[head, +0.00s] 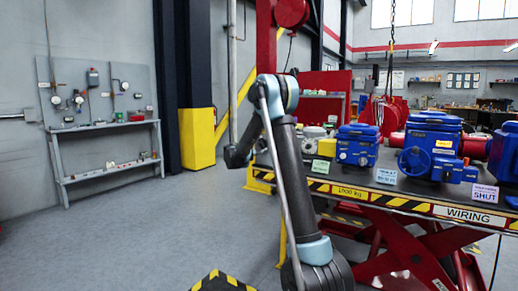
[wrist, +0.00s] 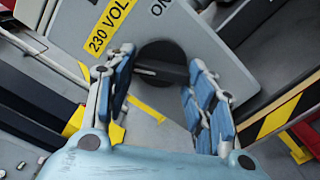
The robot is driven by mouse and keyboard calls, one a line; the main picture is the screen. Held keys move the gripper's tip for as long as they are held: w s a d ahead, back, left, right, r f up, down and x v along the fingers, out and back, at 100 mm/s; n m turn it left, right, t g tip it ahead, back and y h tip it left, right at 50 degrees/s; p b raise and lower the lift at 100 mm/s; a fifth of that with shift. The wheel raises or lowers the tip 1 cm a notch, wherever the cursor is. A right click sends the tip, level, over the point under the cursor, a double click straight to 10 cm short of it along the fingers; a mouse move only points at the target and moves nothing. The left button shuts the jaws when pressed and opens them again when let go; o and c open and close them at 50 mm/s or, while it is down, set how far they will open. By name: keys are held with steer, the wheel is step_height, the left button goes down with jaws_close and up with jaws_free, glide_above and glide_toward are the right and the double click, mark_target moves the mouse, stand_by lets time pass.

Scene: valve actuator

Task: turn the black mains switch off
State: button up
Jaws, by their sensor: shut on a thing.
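The black mains switch (wrist: 162,60) is a round knob with a raised bar, on a grey panel (wrist: 205,50) in the wrist view. The panel bears a yellow "230 VOL…" label (wrist: 108,27), cut off by the frame edge, and the letters "ON" above the knob. My gripper (wrist: 161,70) has its blue-padded fingers on the left and right of the knob and is shut on it. The knob's bar lies roughly across the picture, slightly tilted; which mark it points to I cannot tell. In the head view my arm hides the switch and fingers.
A lift table (head: 400,200) with yellow-black edging stands at the right, carrying several blue valve actuators (head: 430,145). A yellow post guard (head: 197,138) and a grey wall bench (head: 110,128) stand at the left. The floor at left is clear.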

steer(key=shift+f+n, duration=0.2)
steer(key=shift+n, duration=1.4)
steer(key=o, duration=1.1)
steer(key=shift+c, duration=0.2)
steer(key=v, duration=1.2)
steer(key=shift+d, duration=0.15)
